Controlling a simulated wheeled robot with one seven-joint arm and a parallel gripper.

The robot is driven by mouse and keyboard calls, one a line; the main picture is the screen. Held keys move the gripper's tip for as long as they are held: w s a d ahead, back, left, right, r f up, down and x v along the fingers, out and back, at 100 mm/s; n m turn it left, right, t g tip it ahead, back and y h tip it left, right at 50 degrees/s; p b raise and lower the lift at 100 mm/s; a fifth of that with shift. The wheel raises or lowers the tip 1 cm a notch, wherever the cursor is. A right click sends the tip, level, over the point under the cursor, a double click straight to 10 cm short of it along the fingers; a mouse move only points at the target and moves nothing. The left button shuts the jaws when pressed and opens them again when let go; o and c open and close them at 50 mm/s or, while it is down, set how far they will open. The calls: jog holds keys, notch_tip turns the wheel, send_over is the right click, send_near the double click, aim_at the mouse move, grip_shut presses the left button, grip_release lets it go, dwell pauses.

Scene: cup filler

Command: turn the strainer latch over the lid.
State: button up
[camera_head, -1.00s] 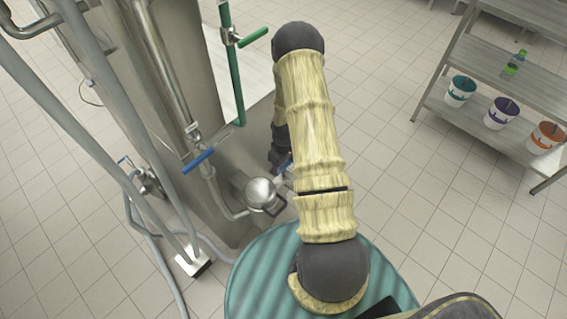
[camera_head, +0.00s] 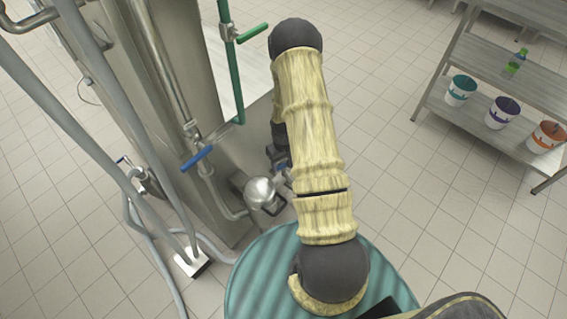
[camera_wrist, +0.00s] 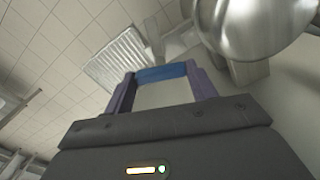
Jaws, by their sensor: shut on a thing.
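The strainer is a shiny steel domed body (camera_head: 260,192) low beside the tall steel machine in the head view. Its rounded steel underside or side (camera_wrist: 255,25) fills the upper right of the wrist view. My gripper (camera_wrist: 161,85) has its two purple fingers on either side of a blue bar (camera_wrist: 162,72), which looks like the latch handle, and is shut on it. In the head view my gripper (camera_head: 281,168) is beside the dome, to its upper right, mostly hidden behind my arm. The latch's far end and its contact with the lid cannot be seen.
A blue-handled valve (camera_head: 197,158) and a green-handled valve (camera_head: 252,33) stick out from the machine's pipes. Grey hoses (camera_head: 100,120) hang at the left. A shelf (camera_head: 500,80) with several buckets stands at the upper right. Tiled floor between is clear.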

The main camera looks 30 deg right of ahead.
jog(key=m+b, duration=0.1)
jog(key=m, duration=0.2)
jog(key=shift+m, duration=0.4)
jog(key=m, duration=0.3)
jog(key=shift+w+m+b, duration=0.1)
jog(key=shift+m+b, duration=0.2)
jog(key=m, duration=0.3)
jog(key=shift+m, duration=1.8)
jog(key=o, duration=1)
jog(key=shift+r, duration=0.1)
